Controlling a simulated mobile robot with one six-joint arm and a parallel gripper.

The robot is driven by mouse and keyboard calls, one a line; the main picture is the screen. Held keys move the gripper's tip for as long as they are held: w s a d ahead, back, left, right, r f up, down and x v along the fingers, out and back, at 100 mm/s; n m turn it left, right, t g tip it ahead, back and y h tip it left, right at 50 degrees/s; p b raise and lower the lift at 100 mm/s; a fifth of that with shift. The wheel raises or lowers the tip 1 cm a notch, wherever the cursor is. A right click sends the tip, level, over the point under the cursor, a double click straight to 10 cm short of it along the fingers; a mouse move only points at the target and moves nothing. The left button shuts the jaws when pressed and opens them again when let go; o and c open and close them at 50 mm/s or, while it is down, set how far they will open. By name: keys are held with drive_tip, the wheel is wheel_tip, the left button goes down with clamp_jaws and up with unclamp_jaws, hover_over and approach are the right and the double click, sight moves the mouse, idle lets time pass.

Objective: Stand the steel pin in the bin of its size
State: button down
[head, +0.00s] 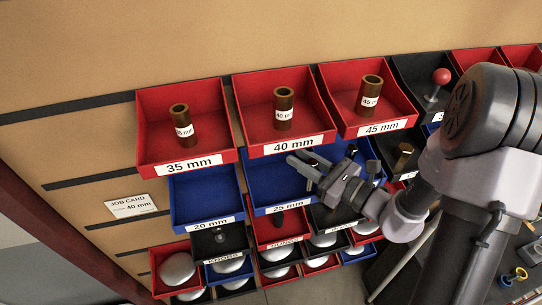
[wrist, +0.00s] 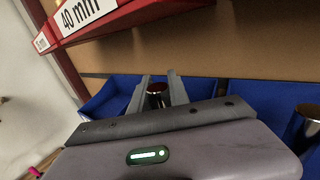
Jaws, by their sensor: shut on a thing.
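My gripper (head: 307,164) is in front of the middle row of blue bins, just below the red 40 mm bin (head: 268,94). It is shut on a short cylinder, seemingly the steel pin (wrist: 156,88), with a dark reddish top and a shiny side. The pin shows between the two fingers in the wrist view; its lower part and any size marking are hidden. The red 35 mm bin (head: 211,153) and 45 mm bin (head: 353,74) flank the 40 mm bin. Each of these three holds a brown upright cylinder with a white label.
A job card (head: 131,206) reading 40 mm is on the wall at left. The blue 20 mm bin (head: 186,190) looks empty. A blue 25 mm bin (head: 262,187) is behind my gripper. Lower bins hold knobs and other parts. The red bin's underside hangs close above my gripper.

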drive_tip(key=w+a+f, duration=0.1)
drive_tip(key=a, duration=0.1)
drive_tip(key=w+a+f+p, duration=0.1)
drive_tip(key=w+a, duration=0.1)
drive_tip(key=a, duration=0.1)
drive_tip(key=w+a+f+p, duration=0.1)
drive_tip(key=a+f, duration=0.1)
drive_tip(key=shift+w+a, duration=0.15)
drive_tip(key=shift+w, duration=0.05)
drive_tip(key=shift+w+f, duration=0.15)
drive_tip(key=shift+s+f, duration=0.1)
drive_tip(key=shift+s, duration=0.1)
drive_tip(key=c, duration=1.2)
unclamp_jaws()
drive_tip(key=shift+w, duration=0.1)
drive_tip(key=shift+c, duration=0.2)
